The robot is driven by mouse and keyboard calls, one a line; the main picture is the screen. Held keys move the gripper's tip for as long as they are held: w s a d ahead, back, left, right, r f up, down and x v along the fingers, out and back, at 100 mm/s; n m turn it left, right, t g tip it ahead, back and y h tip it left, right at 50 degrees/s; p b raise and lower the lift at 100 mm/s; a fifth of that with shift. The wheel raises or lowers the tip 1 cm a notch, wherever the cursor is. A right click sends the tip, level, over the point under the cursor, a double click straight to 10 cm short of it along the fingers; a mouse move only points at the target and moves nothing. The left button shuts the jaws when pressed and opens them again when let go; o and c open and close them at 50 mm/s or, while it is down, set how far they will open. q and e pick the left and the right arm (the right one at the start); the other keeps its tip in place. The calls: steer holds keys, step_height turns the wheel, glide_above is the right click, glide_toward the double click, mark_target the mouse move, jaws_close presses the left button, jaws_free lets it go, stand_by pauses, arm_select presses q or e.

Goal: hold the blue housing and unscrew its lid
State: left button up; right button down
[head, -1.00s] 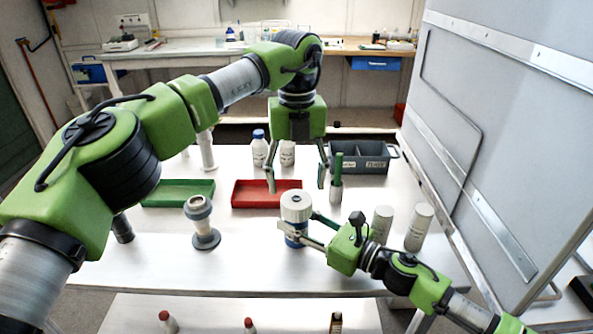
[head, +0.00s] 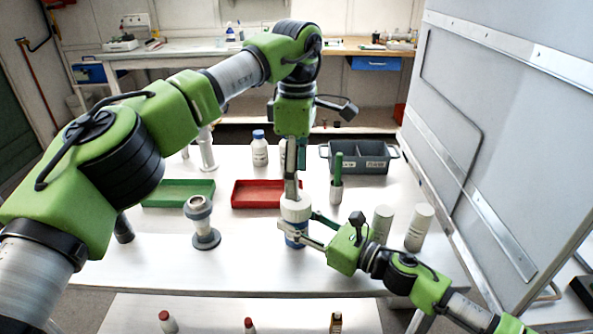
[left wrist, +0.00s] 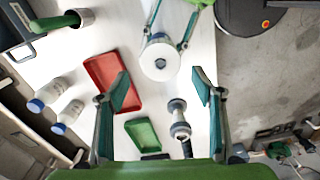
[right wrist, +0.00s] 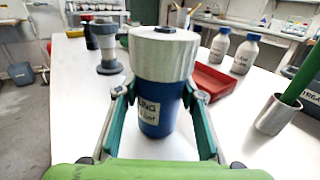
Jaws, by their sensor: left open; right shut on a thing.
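The blue housing (head: 295,240) stands upright on the table, with a label on its side in the right wrist view (right wrist: 158,115). Its broad silver-white lid (head: 295,209) sits on top, with a dark centre; it also shows in the left wrist view (left wrist: 160,62). My right gripper (head: 298,226) is shut on the blue body below the lid, one finger on each side. My left gripper (head: 291,193) points down over the lid, open and empty. In the left wrist view its fingers (left wrist: 160,88) are spread wide, with the lid beyond the tips and roughly centred sideways.
A red tray (head: 250,205) and a green tray (head: 165,204) lie behind. A grey flanged fitting (head: 203,230) stands left. A metal cup with a green-handled tool (head: 337,185) and two pale cylinders (head: 418,228) stand right. A grey bin (head: 360,163) is at the back.

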mark_target(296, 205)
arm_select(q)
steer(key=m, duration=0.5)
steer(key=shift+r+m, duration=0.2)
steer(key=shift+m, duration=0.2)
steer(key=shift+f+m, duration=0.1)
steer(key=shift+m, duration=0.4)
steer(key=shift+f, duration=3.9)
